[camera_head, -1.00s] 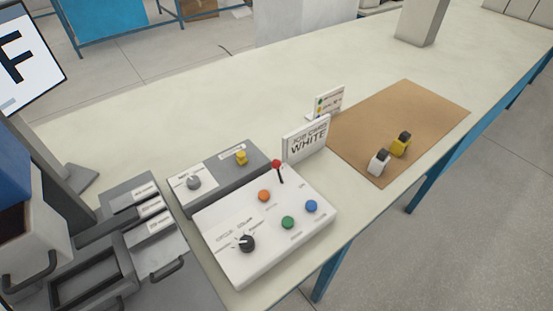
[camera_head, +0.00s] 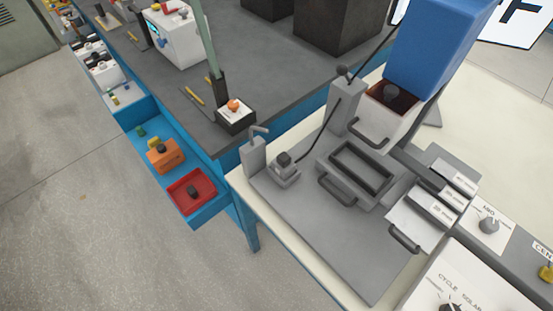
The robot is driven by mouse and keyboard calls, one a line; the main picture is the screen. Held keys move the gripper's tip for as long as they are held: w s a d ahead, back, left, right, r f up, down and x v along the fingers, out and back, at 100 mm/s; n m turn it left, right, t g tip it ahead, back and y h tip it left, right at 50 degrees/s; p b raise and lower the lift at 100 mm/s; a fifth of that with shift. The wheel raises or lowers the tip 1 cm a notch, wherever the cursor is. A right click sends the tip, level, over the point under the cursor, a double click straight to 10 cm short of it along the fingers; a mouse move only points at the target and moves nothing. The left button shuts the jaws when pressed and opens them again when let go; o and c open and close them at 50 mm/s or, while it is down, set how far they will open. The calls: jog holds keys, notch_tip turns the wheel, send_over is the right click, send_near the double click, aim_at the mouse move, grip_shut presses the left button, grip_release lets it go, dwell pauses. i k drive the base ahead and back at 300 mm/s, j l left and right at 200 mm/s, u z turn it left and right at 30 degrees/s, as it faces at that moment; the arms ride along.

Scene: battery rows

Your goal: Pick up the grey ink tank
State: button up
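A small grey block with a dark cap (camera_head: 284,172) stands on the left part of a grey machine plate (camera_head: 330,240). It looks like the grey ink tank, but it is too small to be sure. A grey post with a bent spout (camera_head: 252,156) stands just left of it, and a thin black hose passes close on its right. My gripper is not in view.
The plate also carries a handled frame (camera_head: 360,168) and a blue housing (camera_head: 430,45). A white control panel (camera_head: 470,285) is at lower right. Left, a blue drawer with a red bin (camera_head: 193,194) and an orange box (camera_head: 165,157) juts over open floor.

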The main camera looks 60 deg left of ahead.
aim_at(282, 165)
jog(key=u, duration=1.35)
